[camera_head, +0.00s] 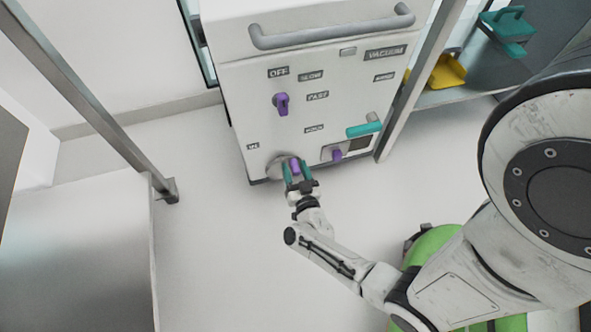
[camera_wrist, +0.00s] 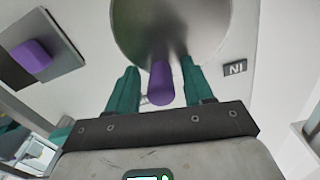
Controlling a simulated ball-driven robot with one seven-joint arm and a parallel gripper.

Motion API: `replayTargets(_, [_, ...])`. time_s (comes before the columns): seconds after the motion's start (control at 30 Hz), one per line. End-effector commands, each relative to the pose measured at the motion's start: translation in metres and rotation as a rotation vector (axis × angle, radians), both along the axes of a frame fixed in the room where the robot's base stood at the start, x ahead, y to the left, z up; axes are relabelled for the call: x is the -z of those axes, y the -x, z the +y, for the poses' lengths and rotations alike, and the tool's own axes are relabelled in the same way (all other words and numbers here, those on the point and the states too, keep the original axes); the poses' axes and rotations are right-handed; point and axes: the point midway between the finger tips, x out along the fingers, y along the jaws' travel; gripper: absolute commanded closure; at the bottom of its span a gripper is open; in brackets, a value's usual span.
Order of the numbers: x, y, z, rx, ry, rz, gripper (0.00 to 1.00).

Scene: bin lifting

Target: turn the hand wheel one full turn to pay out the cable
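The hand wheel (camera_head: 276,167) is a grey metal disc low on the left of the white machine's front. A purple handle (camera_head: 295,165) sticks out from it. In the wrist view the wheel (camera_wrist: 172,25) fills the top middle, and its handle (camera_wrist: 160,86) points toward my palm. My gripper (camera_head: 296,170) is at the wheel, with its teal fingers on either side of the handle. In the wrist view my gripper (camera_wrist: 160,78) is open, with a gap between each finger and the handle. No cable is in view.
The machine front (camera_head: 330,85) also bears a purple knob (camera_head: 281,104), a teal handle (camera_head: 364,129), a purple lever (camera_head: 337,155) and several labels. A metal post (camera_head: 418,80) stands close on its right. A steel cabinet (camera_head: 75,260) is at left. The floor between is clear.

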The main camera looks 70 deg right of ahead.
Motion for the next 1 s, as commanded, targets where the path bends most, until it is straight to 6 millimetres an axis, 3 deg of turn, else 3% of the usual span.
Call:
replayTargets(0.07, [0.0000, 0.0001, 0.0001, 0.000, 0.000, 0.000, 0.56])
replayTargets(0.5, [0.0007, 0.0000, 0.0008, -0.001, -0.001, 0.001, 0.99])
replayTargets(1.0, [0.0023, -0.0007, 0.0025, -0.005, 0.001, 0.013, 1.00])
